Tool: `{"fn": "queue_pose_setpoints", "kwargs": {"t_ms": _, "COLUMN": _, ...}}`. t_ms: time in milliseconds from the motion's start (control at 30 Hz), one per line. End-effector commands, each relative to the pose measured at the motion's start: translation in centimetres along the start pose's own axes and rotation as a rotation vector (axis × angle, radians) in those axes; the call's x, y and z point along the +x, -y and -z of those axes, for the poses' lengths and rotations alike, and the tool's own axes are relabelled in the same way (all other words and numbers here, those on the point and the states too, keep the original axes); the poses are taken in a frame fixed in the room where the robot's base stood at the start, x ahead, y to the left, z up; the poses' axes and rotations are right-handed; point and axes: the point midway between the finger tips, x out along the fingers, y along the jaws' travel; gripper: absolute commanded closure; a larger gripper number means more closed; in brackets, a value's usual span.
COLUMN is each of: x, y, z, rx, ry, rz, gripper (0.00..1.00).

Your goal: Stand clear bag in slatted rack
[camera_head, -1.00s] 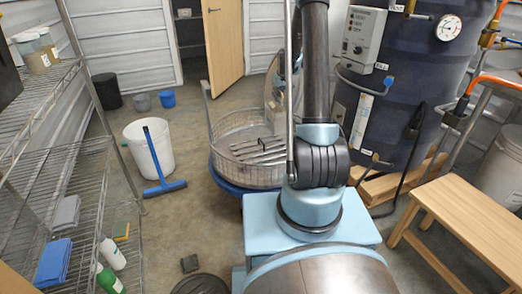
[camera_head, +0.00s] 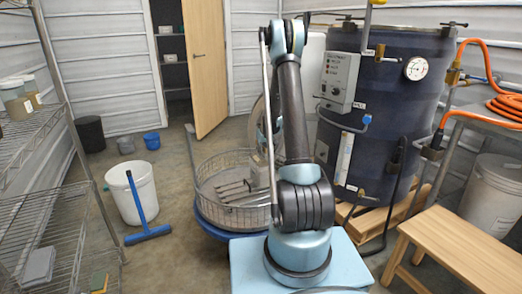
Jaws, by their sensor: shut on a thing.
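A round wire basket (camera_head: 232,207) stands on a blue wheeled base (camera_head: 216,231), left of my arm. A low metal rack with parallel slats (camera_head: 238,189) lies inside it; my arm hides its right side. A pale upright shape (camera_head: 258,172) shows at the basket's right side, partly behind my arm; I cannot tell what it is. I cannot make out the clear bag. My arm rises to its elbow in front of the basket, and my gripper is hidden behind it.
A large dark tank (camera_head: 378,115) with a gauge and control box stands behind right. A wooden bench (camera_head: 463,250) and an orange hose (camera_head: 497,97) are at right. A white bucket (camera_head: 123,201) with a blue squeegee (camera_head: 147,233) and wire shelving (camera_head: 40,225) are at left. Floor between bucket and basket is clear.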

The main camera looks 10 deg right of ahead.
Motion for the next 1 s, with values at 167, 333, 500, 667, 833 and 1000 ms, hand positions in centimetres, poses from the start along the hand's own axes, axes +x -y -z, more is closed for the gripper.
{"fn": "queue_pose_setpoints", "kwargs": {"t_ms": 167, "x": 1.8, "y": 0.0, "z": -0.7, "rx": 0.000, "ry": -0.001, "rz": 0.000, "gripper": 1.00}}
{"fn": "queue_pose_setpoints", "kwargs": {"t_ms": 333, "x": 2.1, "y": 0.0, "z": -0.9, "rx": 0.000, "ry": -0.001, "rz": 0.000, "gripper": 1.00}}
{"fn": "queue_pose_setpoints", "kwargs": {"t_ms": 500, "x": 2.2, "y": 0.0, "z": -0.9, "rx": 0.000, "ry": 0.000, "rz": 0.000, "gripper": 0.77}}
{"fn": "queue_pose_setpoints", "kwargs": {"t_ms": 667, "x": 2.1, "y": 0.0, "z": -0.9, "rx": 0.000, "ry": 0.000, "rz": 0.000, "gripper": 0.70}}
{"fn": "queue_pose_setpoints", "kwargs": {"t_ms": 833, "x": 2.1, "y": 0.0, "z": -0.9, "rx": 0.000, "ry": 0.000, "rz": 0.000, "gripper": 0.70}}
{"fn": "queue_pose_setpoints", "kwargs": {"t_ms": 1000, "x": 1.6, "y": 0.0, "z": -0.8, "rx": 0.000, "ry": 0.000, "rz": 0.000, "gripper": 0.70}}
